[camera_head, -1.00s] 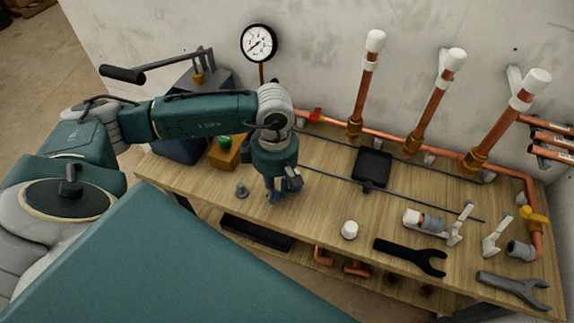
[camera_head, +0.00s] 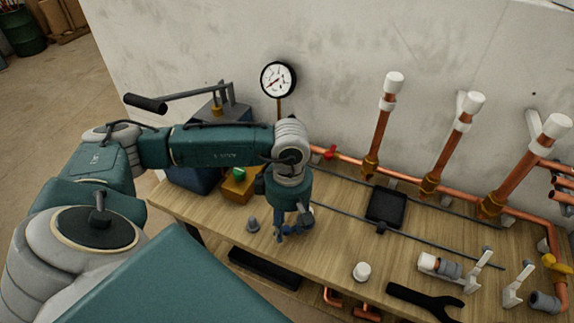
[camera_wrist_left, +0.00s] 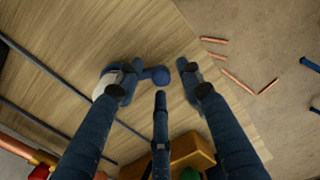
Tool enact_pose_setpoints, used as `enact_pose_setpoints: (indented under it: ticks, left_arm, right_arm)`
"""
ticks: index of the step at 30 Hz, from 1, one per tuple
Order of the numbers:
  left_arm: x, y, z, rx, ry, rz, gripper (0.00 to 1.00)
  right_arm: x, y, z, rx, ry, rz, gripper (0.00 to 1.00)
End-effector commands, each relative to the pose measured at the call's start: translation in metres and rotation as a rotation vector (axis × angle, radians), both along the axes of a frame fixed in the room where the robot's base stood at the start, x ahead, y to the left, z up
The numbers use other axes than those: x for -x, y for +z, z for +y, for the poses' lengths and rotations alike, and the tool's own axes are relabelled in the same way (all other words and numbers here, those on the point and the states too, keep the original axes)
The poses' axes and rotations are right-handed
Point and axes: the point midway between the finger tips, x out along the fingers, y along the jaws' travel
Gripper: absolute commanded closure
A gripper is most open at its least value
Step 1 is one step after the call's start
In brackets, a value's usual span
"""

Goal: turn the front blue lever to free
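The blue lever (camera_wrist_left: 158,75) shows in the left wrist view as a short bar with a round knob, joined on the left to a pale, rounded fitting partly hidden by a finger. My left gripper (camera_wrist_left: 160,86) is open, its dark blue fingers around the lever's end. I cannot tell whether any finger touches it. In the head view my left gripper (camera_head: 284,234) points down at the bench's front part, and it largely hides the lever. My right gripper is not in view.
The wooden bench (camera_head: 215,215) carries a grey cone-shaped piece (camera_head: 252,225), a white cap (camera_head: 361,271), a black tray (camera_head: 386,207) and a black wrench (camera_head: 425,300). Copper pipes (camera_head: 378,130) and a gauge (camera_head: 278,79) stand at the back.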

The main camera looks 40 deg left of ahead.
Motion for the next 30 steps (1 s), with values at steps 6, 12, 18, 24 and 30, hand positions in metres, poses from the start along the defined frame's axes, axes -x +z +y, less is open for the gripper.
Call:
enact_pose_setpoints:
  ticks: [6, 12, 18, 24, 30]
  left_arm:
    - [0.001, 0.001, 0.000, 0.000, 0.000, 0.002, 0.63]
    - [-0.002, 0.025, 0.000, 0.000, -0.001, -0.003, 0.63]
    - [-0.003, 0.068, 0.000, 0.000, 0.000, -0.003, 0.63]
    - [-0.004, 0.104, 0.000, 0.000, -0.001, -0.003, 0.63]
    - [-0.004, 0.118, 0.000, -0.001, 0.000, 0.000, 0.63]
  right_arm:
    - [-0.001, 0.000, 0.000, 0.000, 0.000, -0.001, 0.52]
    - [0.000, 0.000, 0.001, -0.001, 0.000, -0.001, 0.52]
    - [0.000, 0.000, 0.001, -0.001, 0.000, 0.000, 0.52]
    - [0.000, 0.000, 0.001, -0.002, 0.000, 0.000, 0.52]
    - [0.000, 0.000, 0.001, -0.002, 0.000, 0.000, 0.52]
